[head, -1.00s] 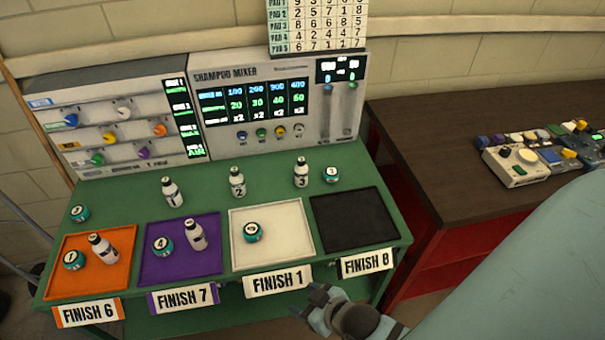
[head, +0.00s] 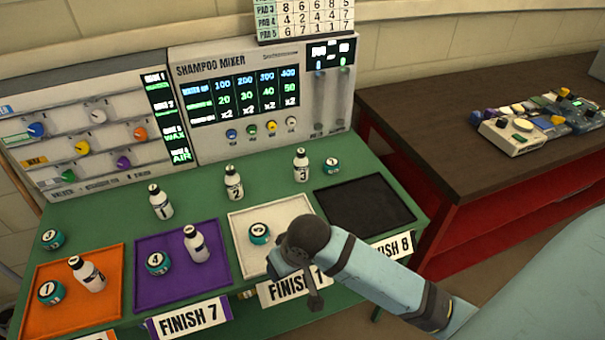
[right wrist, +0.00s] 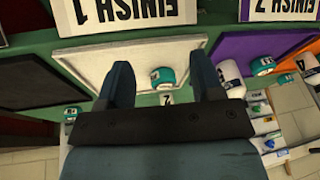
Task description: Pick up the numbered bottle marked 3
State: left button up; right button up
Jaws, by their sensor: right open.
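The bottle marked 3 (head: 301,165), small and white with a dark cap, stands upright on the green table behind the white pad, beside a teal jar (head: 331,165). I cannot make it out in the right wrist view. Similar bottles marked 2 (head: 234,184) and 1 (head: 160,202) stand to its left. My right gripper (head: 295,282) is over the front edge of the white pad, in front of and well apart from bottle 3. In the right wrist view its jaws (right wrist: 163,80) are open and empty, with a teal jar (right wrist: 162,78) visible between them. My left gripper is not in view.
Orange (head: 70,312), purple (head: 143,242), white (head: 236,225) and black (head: 365,205) pads line the front. Bottles and teal jars occupy the orange and purple pads. The shampoo mixer (head: 182,100) stands behind the bottles. A brown table (head: 440,115) with devices is at right.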

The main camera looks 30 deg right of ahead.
jog(key=w+r+m+h, duration=0.1)
jog(key=w+m, duration=0.1)
jog(key=w, duration=0.5)
jog(key=m+g+h, duration=0.1)
jog(key=m+h, duration=0.3)
jog(key=m, duration=0.6)
send_near(301, 151)
jog(key=x, duration=0.4)
jog(key=shift+w+d+f, duration=0.1)
jog(key=shift+d+f, duration=0.05)
jog(key=shift+f, duration=0.1)
jog(key=x, duration=0.5)
jog(key=shift+f, duration=0.4)
jog(key=shift+r, duration=0.1)
grip_shut()
